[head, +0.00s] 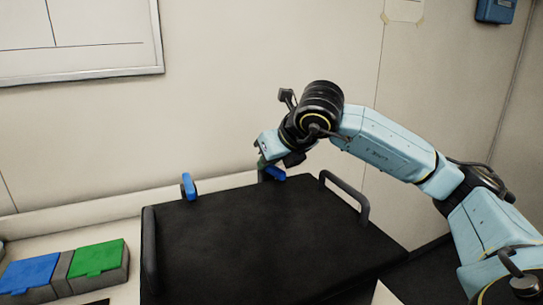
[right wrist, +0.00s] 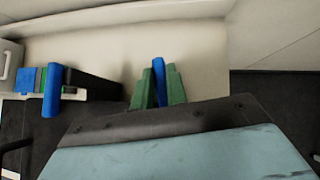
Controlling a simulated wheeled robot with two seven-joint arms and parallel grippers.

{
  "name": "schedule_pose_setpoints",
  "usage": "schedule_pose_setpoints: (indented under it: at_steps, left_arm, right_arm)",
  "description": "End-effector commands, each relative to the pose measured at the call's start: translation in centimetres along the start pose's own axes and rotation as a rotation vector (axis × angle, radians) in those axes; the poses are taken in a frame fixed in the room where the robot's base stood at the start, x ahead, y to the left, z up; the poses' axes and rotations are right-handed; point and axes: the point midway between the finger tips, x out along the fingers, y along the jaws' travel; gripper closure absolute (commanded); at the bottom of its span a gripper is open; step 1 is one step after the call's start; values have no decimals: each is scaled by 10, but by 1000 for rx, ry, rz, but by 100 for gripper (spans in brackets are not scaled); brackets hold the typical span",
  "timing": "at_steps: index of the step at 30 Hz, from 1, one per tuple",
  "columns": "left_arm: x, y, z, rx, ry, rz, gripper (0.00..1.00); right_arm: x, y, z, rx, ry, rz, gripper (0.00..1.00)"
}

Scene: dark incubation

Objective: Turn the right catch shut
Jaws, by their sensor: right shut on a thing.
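The right catch (head: 275,173) is a blue lever at the back edge of a black box (head: 250,235). In the right wrist view the right catch (right wrist: 159,82) stands between the two green fingers of my right gripper (right wrist: 160,90). My right gripper (head: 267,168) is shut on it, and its fingers partly hide it. How far the right catch is turned is hard to tell. The left catch (head: 188,186), also blue, stands upright at the back edge, and it shows at the left of the right wrist view (right wrist: 52,92). My left gripper is not in view.
Dark handles rise at the box's right side (head: 345,195) and left side (head: 149,250). The wall (head: 230,90) stands close behind the box. The box top is clear.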

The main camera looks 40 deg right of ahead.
Motion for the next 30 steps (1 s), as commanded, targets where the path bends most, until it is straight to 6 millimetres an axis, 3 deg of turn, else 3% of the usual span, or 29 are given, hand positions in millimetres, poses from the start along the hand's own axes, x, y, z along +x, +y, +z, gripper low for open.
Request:
schedule_pose_setpoints:
  at_steps: [12,29,30]
  left_arm:
    - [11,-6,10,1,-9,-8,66]
    - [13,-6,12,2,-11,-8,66]
    - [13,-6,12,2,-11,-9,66]
  right_arm:
    - [0,4,0,132,2,-130,100]
    - [1,4,-1,151,5,-149,100]
    - [1,4,-1,151,5,-149,80]
